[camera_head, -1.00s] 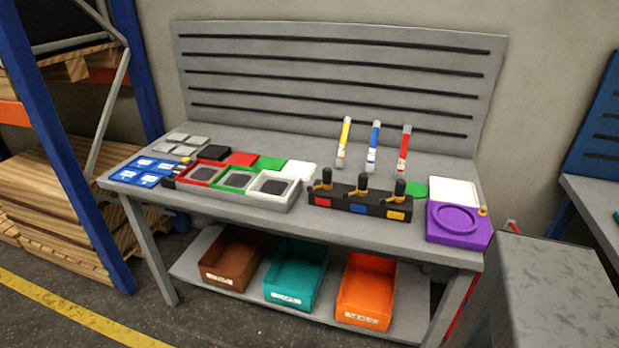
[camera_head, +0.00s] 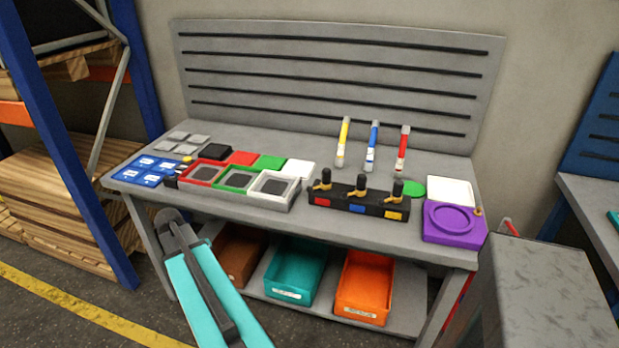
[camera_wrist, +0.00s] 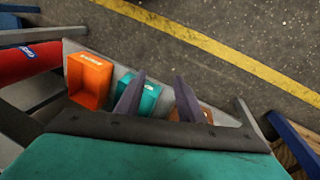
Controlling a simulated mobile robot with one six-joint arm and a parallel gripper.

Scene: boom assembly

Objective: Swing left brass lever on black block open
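The black block (camera_head: 346,204) stands near the front edge of the grey workbench, right of centre, with red, blue and yellow patches on its front. Three brass levers with upright black parts stand in a row on top. The left brass lever (camera_head: 320,187) is above the red patch; its exact angle is too small to tell. My gripper (camera_wrist: 160,79) shows in the wrist view with its two fingers apart and nothing between them. It faces the lower shelf and floor, away from the block, which is outside the wrist view.
On the bench, coloured trays (camera_head: 240,181) lie left of the block and a purple fixture (camera_head: 455,237) right of it. Yellow, blue and red tubes (camera_head: 373,147) stand behind. Brown, teal and orange bins (camera_head: 365,287) sit on the lower shelf. A grey cabinet (camera_head: 553,290) stands at right.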

